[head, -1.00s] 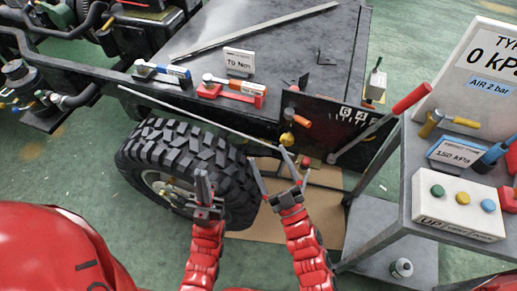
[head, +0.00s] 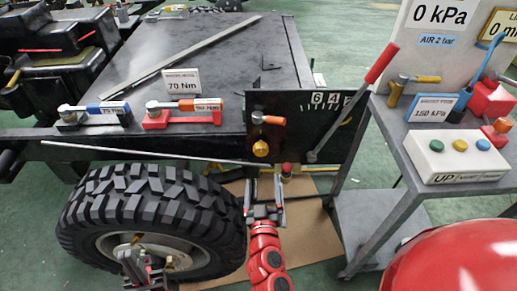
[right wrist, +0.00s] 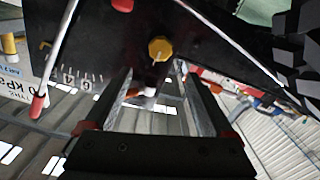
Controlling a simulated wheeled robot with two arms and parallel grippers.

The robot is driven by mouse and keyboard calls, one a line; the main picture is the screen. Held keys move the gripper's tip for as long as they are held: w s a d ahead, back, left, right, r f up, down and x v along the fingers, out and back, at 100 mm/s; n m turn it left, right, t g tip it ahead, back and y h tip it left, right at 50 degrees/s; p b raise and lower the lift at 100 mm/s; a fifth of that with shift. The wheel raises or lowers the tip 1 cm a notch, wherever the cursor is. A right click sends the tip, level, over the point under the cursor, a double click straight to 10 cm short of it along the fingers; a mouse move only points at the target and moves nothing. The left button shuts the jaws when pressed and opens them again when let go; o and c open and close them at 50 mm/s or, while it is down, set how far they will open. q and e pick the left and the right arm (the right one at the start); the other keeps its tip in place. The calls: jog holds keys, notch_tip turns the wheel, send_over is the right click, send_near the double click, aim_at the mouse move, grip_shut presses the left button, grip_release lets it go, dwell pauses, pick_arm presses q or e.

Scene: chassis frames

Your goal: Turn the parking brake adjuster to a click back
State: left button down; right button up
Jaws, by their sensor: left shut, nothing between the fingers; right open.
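A black panel (head: 290,110) at the frame's end carries a yellow round knob (head: 260,148), probably the adjuster. In the right wrist view the knob (right wrist: 160,50) shows a pale line, just beyond my fingertips. An orange-handled part (head: 268,119) sits above it. A long lever with a red grip (head: 382,62) slants up from the panel beside a scale marked 6 and 4 (head: 330,99). My right gripper (head: 264,208) is open and empty below the knob, apart from it. My left gripper (head: 140,268) is shut and empty in front of the wheel.
A big tyre (head: 150,210) stands left of my right gripper. A thin rod (head: 150,153) runs above it towards the panel. A trolley at right holds a button box (head: 455,158). Torque wrenches (head: 185,112) lie on the black deck. Cardboard (head: 310,215) covers the floor below.

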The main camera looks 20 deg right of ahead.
aim_at(261, 152)
jog(key=p+x, duration=0.2)
jog(key=x, duration=1.2)
jog(key=shift+c, duration=0.3)
jog(key=c, duration=1.3)
jog(key=shift+f, duration=0.1)
